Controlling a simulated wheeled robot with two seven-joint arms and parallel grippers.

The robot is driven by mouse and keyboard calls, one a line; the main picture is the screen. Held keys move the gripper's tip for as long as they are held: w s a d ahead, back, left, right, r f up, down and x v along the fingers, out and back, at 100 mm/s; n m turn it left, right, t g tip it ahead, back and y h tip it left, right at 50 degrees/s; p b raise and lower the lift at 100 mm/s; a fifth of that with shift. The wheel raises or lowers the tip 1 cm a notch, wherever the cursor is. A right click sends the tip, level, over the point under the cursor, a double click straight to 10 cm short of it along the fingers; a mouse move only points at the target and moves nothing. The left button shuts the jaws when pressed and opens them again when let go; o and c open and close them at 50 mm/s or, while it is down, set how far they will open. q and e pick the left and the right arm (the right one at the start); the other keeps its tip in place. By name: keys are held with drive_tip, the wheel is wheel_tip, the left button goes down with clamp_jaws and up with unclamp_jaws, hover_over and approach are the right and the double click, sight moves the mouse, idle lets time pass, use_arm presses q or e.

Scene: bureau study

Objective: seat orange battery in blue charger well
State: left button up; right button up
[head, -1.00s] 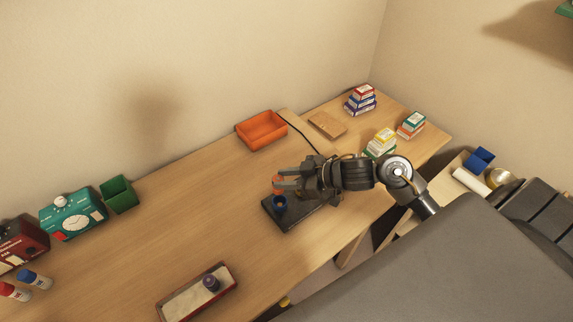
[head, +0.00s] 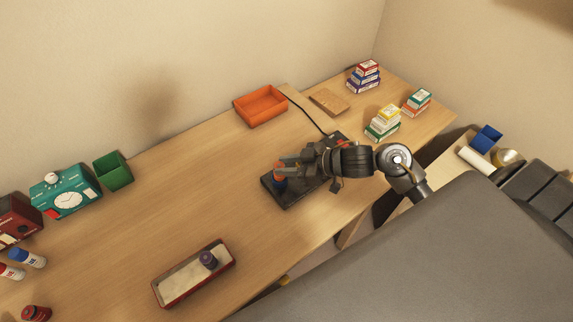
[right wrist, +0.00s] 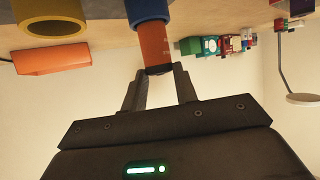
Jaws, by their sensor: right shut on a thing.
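The orange battery (head: 280,169) stands upright at the blue charger well (head: 280,185) on the dark charger base (head: 294,199). In the right wrist view, the battery (right wrist: 155,46) lines up with the blue well (right wrist: 147,11), and its far end meets or enters the ring; how deep I cannot tell. My right gripper (head: 283,166) is shut on the battery's dark end, which also shows between the fingertips (right wrist: 158,73) in the right wrist view. My left gripper is out of view.
A yellow well (right wrist: 50,26) shows beside the blue one in the wrist view. An orange tray (head: 260,118) stands behind the charger. A red-rimmed tray (head: 187,288) with a dark cylinder lies front left. Stacked boxes (head: 382,133) stand to the right. The desk's middle is clear.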

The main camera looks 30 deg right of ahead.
drive_tip(key=shift+f+b, duration=0.3)
drive_tip(key=shift+f, duration=0.2)
drive_tip(key=shift+r+p, duration=0.1)
drive_tip(key=shift+p, duration=0.65)
idle(0.8)
drive_tip(key=shift+f+b, duration=0.4)
drive_tip(key=shift+f, duration=0.3)
drive_tip(key=o, duration=0.8)
drive_tip(key=p+v, duration=0.7)
drive_tip(key=v, duration=0.4)
drive_tip(key=shift+d, duration=0.1)
